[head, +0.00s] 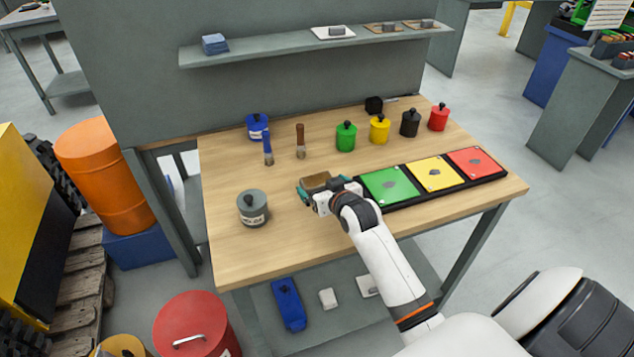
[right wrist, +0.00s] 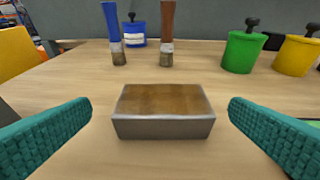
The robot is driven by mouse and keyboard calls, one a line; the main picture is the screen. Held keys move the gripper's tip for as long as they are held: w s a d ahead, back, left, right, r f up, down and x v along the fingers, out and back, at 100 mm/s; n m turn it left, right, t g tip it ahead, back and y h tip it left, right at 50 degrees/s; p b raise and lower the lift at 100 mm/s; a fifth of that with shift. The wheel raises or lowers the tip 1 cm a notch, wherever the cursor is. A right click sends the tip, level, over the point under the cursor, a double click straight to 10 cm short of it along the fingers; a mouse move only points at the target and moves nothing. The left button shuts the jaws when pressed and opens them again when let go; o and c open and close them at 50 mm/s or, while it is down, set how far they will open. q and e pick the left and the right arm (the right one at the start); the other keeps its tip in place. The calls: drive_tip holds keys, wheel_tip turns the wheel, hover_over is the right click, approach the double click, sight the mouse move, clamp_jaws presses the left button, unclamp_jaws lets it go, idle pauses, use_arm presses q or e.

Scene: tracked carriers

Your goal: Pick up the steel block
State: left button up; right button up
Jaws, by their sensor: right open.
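The steel block (right wrist: 163,112) lies flat on the wooden table, a grey block with a brownish top. In the head view the block (head: 318,181) shows just beyond my right gripper (head: 322,187), partly hidden by it. My right gripper is open, and in the right wrist view its two teal fingers (right wrist: 160,125) stand left and right of the block, with a gap on each side. The block is not held. My left gripper is not in view.
Two brushes (head: 300,142) and a blue pot (head: 257,127) stand behind the block. Green, yellow, black and red pots line the back right. A black tray (head: 400,200) with green, yellow and red panels lies right of the gripper.

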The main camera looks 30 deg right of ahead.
sight(317, 178)
drive_tip(key=shift+w+d+f, duration=0.1)
drive_tip(key=shift+w+f, duration=0.1)
drive_tip(key=shift+w, duration=0.3)
drive_tip(key=shift+w+d+f, duration=0.1)
drive_tip(key=shift+w+f, duration=0.1)
drive_tip(key=shift+w, duration=0.35)
drive_tip(key=x, duration=0.4)
drive_tip(key=shift+w+d+f, duration=0.1)
drive_tip(key=shift+w+d, duration=0.05)
drive_tip(key=c, duration=1.6)
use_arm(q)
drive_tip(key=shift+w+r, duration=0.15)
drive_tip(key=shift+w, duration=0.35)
use_arm(e)
drive_tip(key=shift+r, duration=0.25)
drive_tip(key=shift+c, duration=1.1)
